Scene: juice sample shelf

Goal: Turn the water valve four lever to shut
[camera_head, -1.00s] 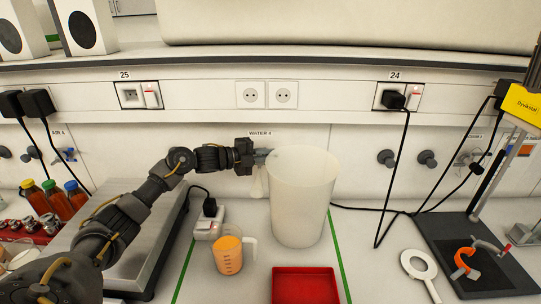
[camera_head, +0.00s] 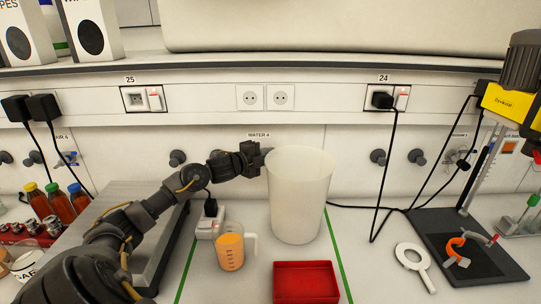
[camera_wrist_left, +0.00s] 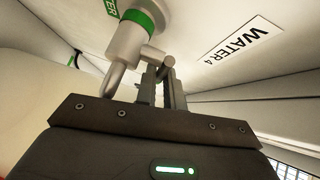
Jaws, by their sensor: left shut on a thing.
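The water valve four (camera_wrist_left: 130,42) shows in the left wrist view as a pale metal fitting with a green band, beside a "WATER 4" label (camera_wrist_left: 238,45). Its lever (camera_wrist_left: 157,56) is a short metal piece reaching from the fitting to the fingers. My left gripper (camera_wrist_left: 163,85) is shut on the lever. In the head view my left gripper (camera_head: 262,158) is at the back wall under the "WATER 4" label (camera_head: 259,135), beside the white bin's upper left rim. The valve is hidden there by the gripper and bin. My right gripper is not in view.
The tall white bin (camera_head: 298,200) stands right of my left gripper, very close. A measuring jug of orange liquid (camera_head: 231,252) and a red tray (camera_head: 305,283) stand in front. A power strip (camera_head: 209,228) and a metal platform (camera_head: 125,235) are at the left.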

